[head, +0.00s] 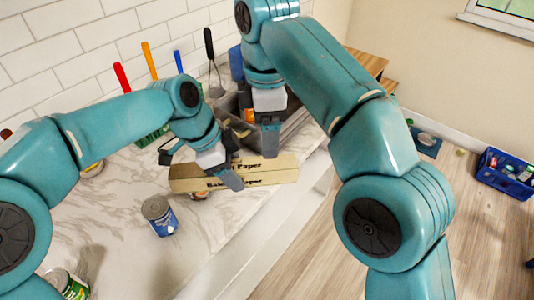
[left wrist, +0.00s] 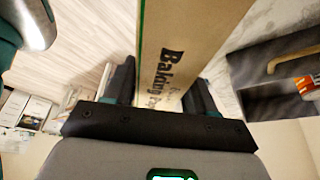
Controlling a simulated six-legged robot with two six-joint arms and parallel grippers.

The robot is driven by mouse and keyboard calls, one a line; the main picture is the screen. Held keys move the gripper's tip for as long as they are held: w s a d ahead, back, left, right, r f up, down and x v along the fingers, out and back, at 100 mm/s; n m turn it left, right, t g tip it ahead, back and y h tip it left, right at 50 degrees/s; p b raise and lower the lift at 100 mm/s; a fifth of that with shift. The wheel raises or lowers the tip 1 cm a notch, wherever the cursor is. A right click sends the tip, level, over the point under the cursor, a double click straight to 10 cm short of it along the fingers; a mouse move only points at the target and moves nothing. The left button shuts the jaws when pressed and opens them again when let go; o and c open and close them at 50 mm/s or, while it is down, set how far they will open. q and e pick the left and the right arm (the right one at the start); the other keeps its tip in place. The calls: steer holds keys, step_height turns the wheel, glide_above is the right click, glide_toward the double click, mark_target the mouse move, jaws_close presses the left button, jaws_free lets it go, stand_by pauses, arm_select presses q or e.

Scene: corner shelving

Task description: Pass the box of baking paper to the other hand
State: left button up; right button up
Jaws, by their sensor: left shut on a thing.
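The box of baking paper (head: 272,177) is a long tan carton with dark "Baking Paper" lettering, held over the counter in the head view. My left gripper (head: 232,167) is shut on it near its middle. In the left wrist view the box (left wrist: 185,38) stands between the two dark fingers (left wrist: 160,90) and runs up out of the frame. My right gripper (head: 270,143) points down just behind and above the right half of the box. Its fingers overlap in the picture, so I cannot tell their opening or whether they touch the box.
A blue-labelled can (head: 160,216) stands on the marble counter, in front and left of the box. Another can (head: 66,284) is at the lower left. A dark grey bin (head: 296,112) lies behind my right gripper. Utensils (head: 152,62) stand along the tiled wall. A blue crate (head: 505,172) is on the floor.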

mark_target(267, 163)
step_height(267, 163, down, 10)
steer(key=shift+f, duration=0.2)
steer(key=shift+c, duration=0.3)
steer(key=c, duration=1)
arm_select(q)
steer(key=o, duration=1.3)
arm_select(e)
steer(key=shift+c, duration=0.8)
arm_select(q)
steer(key=v, duration=1.2)
steer(key=shift+d+r, duration=0.1)
